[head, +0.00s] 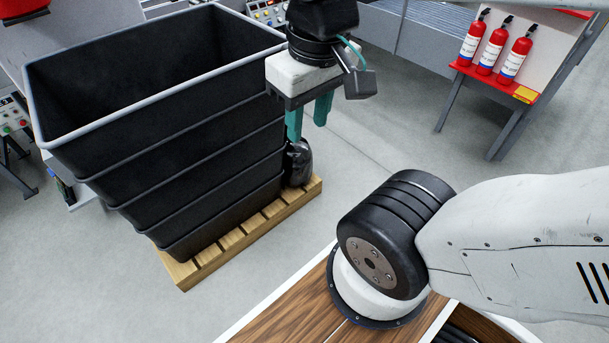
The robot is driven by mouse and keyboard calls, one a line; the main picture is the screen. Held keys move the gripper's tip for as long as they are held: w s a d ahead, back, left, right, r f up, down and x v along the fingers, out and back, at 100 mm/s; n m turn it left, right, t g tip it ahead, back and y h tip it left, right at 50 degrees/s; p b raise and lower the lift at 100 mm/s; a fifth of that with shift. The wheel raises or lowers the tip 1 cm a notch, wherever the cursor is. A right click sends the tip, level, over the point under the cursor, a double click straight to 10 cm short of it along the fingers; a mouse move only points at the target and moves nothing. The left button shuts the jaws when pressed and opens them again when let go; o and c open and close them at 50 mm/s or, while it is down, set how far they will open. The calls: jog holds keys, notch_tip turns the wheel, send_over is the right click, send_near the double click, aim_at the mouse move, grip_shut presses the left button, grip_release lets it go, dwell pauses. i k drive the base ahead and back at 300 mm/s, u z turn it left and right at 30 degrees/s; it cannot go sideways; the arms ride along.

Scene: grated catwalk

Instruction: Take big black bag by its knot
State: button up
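A black bag (298,165) stands on the wooden pallet (262,221), close against the right side of the stacked black bins. It is small in the head view, and its knot cannot be made out. My gripper (308,131) points down just above the bag, with its two teal fingers apart and grey floor showing between them. The left fingertip overlaps the bag's top in the picture; whether they touch cannot be told.
A tall stack of black bins (185,130) fills the pallet left of my gripper. Several red fire extinguishers (492,50) stand on a red shelf at the upper right. A control panel (266,12) is behind the bins. Grey floor is clear right of the pallet.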

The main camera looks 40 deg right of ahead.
aim_at(299, 166)
jog(key=k, duration=0.7)
jog(key=z, duration=0.9)
jog(key=i, duration=0.6)
jog(key=z, duration=0.8)
jog(key=i, duration=1.4)
jog(key=u, duration=1.15)
jog(key=i, duration=0.5)
jog(key=u, duration=0.55)
